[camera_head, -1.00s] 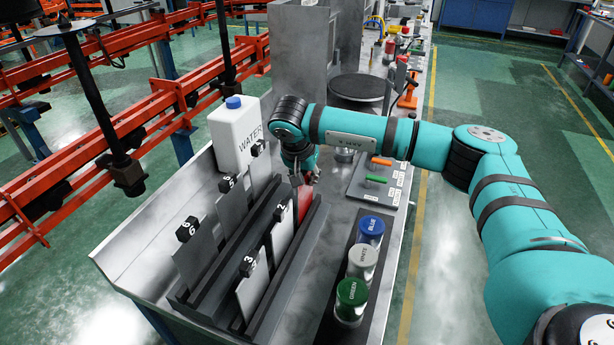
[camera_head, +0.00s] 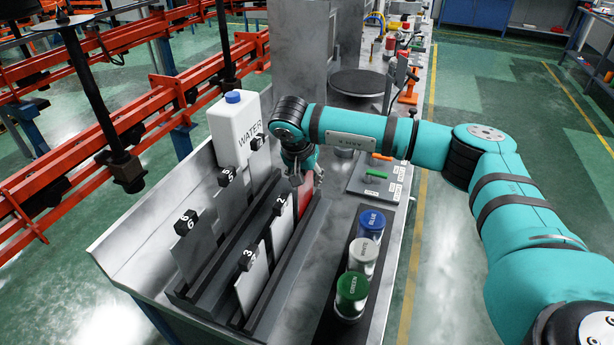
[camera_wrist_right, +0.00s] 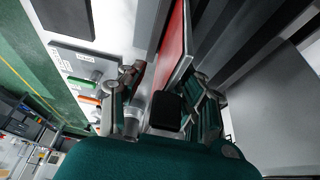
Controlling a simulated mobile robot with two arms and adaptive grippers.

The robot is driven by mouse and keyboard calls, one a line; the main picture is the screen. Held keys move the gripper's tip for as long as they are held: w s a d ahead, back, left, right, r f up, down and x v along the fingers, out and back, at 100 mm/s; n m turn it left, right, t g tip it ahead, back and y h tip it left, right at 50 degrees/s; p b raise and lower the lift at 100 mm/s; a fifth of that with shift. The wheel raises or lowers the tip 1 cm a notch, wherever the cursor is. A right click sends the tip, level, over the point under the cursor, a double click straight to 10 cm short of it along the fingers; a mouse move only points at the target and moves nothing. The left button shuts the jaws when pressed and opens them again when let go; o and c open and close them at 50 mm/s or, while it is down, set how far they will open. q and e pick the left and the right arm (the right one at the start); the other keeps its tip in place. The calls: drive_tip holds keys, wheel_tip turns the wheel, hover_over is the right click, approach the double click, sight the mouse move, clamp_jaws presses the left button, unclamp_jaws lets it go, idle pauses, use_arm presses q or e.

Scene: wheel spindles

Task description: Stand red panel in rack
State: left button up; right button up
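The red panel (camera_head: 305,197) stands upright in the rack (camera_head: 290,272) nearest the tins, behind the grey panel marked 2 (camera_head: 282,232). My right gripper (camera_head: 306,179) is just above the red panel, with its fingers spread apart on either side of it. In the right wrist view the red panel (camera_wrist_right: 173,48) shows edge-on beyond the open fingers (camera_wrist_right: 160,84), with clear space beside it. Its lower edge is hidden in the rack. My left gripper is not in view.
Grey panels 3 (camera_head: 252,279), 6 (camera_head: 194,249) and 5 (camera_head: 231,206) stand in the racks. A white water jug (camera_head: 233,132) is behind them. Blue (camera_head: 371,224), white (camera_head: 362,260) and green (camera_head: 351,296) lidded tins stand to the right.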

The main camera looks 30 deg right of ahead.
drive_tip(key=v, duration=1.2)
